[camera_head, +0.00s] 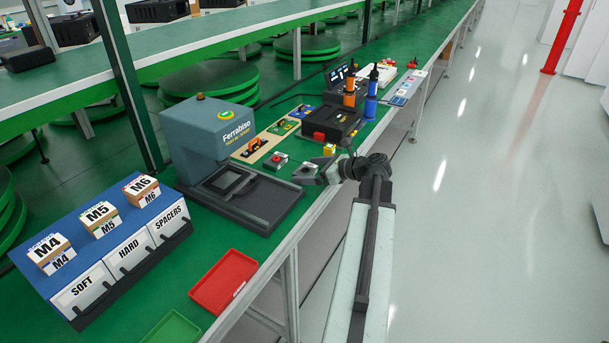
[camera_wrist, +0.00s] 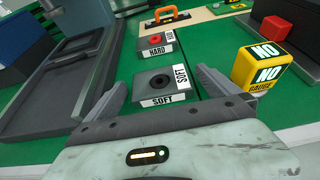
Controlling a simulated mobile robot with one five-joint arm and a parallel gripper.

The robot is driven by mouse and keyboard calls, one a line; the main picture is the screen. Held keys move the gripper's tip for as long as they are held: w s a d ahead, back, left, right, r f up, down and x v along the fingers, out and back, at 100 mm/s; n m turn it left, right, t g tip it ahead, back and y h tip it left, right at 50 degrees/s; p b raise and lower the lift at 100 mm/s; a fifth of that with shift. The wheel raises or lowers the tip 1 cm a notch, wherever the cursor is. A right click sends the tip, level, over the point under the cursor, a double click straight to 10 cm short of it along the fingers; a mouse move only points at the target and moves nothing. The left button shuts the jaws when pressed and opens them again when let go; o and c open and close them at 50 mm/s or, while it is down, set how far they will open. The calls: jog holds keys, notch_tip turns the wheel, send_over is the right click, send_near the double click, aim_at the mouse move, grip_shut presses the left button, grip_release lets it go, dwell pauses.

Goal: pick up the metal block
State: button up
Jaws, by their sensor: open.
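In the head view the same grey block (camera_head: 304,170) is just left of my gripper (camera_head: 322,172). A second grey block labelled HARD (camera_wrist: 155,46), with a red top piece, sits behind it; it also shows in the head view (camera_head: 278,160). Neither label says metal.
A blue-grey Ferrabiso press (camera_head: 215,135) with a dark base is at the left. A red tray (camera_head: 222,283) lies nearer. The right aisle is clear.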

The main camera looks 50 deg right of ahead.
jog(key=c, duration=1.6)
notch_tip(320, 180, up, 10)
jog(key=p, duration=1)
jog(key=shift+r, duration=0.15)
